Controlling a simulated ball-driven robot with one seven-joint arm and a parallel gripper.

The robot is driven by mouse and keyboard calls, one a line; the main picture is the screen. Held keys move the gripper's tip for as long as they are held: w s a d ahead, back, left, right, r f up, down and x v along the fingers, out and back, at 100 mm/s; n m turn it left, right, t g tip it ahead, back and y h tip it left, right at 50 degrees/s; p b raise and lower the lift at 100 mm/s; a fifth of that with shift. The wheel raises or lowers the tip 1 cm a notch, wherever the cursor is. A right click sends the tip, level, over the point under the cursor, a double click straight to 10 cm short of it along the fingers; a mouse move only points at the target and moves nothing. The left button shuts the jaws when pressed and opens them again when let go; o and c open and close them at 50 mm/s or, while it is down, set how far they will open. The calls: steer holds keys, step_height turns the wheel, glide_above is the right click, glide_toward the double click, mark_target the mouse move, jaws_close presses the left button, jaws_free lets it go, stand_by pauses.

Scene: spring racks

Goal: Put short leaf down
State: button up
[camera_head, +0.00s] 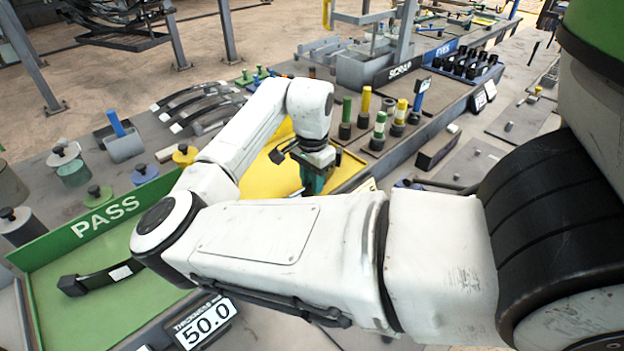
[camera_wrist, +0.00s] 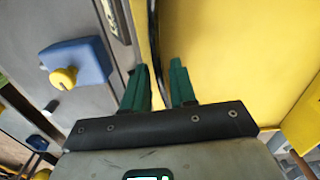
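My gripper (camera_head: 316,175) is over the yellow tray (camera_head: 258,172) in the head view, partly behind my arm. In the wrist view, the two green fingers of my gripper (camera_wrist: 161,72) stand a little apart. A thin dark curved strip (camera_wrist: 154,40), perhaps a leaf on edge, runs between them, close to the left finger. Yellow surface shows between it and the right finger. A dark leaf (camera_head: 104,278) with a pale label lies in the green PASS tray (camera_head: 120,318). Several dark leaves (camera_head: 195,103) lie side by side at the upper left.
Green- and yellow-topped pins (camera_head: 362,108) stand right of the yellow tray. A grey SCRAP bin (camera_head: 362,70) is behind them. A display reading 50.0 (camera_head: 205,322) is at the PASS tray's front. A blue block with a yellow knob (camera_wrist: 76,63) is left of the fingers.

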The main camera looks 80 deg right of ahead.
steer(key=shift+o, duration=0.7)
steer(key=shift+r, duration=0.1)
step_height(320, 180, up, 12)
steer(key=b, duration=0.1)
stand_by(0.5)
